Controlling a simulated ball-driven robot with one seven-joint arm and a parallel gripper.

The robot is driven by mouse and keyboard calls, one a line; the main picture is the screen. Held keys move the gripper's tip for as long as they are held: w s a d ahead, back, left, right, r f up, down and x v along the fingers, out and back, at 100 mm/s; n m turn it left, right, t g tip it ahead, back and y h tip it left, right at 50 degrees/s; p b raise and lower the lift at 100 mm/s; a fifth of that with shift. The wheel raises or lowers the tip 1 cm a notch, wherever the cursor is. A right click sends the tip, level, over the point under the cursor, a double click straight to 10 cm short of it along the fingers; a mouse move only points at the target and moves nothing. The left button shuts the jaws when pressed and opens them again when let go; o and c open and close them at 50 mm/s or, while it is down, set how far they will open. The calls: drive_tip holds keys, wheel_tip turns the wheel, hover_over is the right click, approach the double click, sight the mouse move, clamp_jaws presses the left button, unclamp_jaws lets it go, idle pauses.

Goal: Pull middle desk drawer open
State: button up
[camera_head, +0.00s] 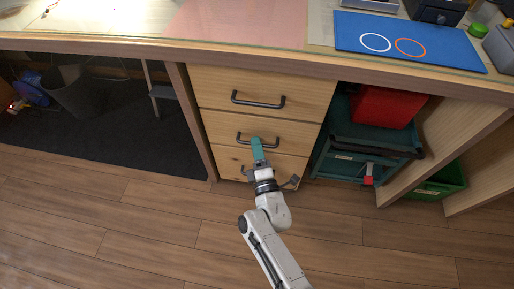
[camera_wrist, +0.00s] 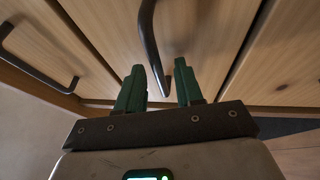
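The middle drawer (camera_head: 300,132) has a light wood front and looks closed, about level with the fronts above and below. Its dark bar handle (camera_head: 243,138) runs across the front. Clear space shows on both sides of the bar. I cannot tell whether either finger touches it.
The top drawer (camera_head: 310,92) and bottom drawer (camera_head: 290,168) have similar handles. Right of the drawers are teal boxes (camera_head: 347,165), a red bin (camera_head: 385,105) and a green crate (camera_head: 445,182). The wooden floor (camera_head: 150,215) in front is clear. The desktop holds a blue mat (camera_head: 450,48).

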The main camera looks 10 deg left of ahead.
clamp_jaws()
idle(1.3)
